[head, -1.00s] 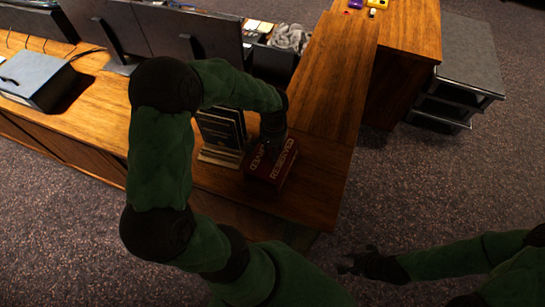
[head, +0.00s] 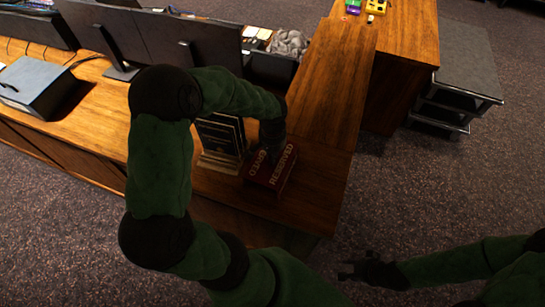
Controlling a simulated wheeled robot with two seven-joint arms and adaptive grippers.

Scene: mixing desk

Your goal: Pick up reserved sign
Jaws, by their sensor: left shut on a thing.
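The reserved sign (head: 284,167) is a dark red, tent-shaped block with pale "RESERVED" lettering on its faces. It sits on or just above the wooden desk near its corner; I cannot tell whether it touches the wood. My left gripper (head: 268,148) comes down from above and is shut on the sign's upper part. Its fingers are dark and partly hidden by the wrist. My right gripper (head: 349,270) is away from the desk at the lower right, over the carpet, empty; its fingers look apart.
A black plaque (head: 222,135) on a pale base stands close to the left of the sign. Monitors (head: 155,42) and a grey box (head: 42,84) are further left on the desk. A raised wooden ledge (head: 337,80) runs behind the sign. Open carpet lies to the right.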

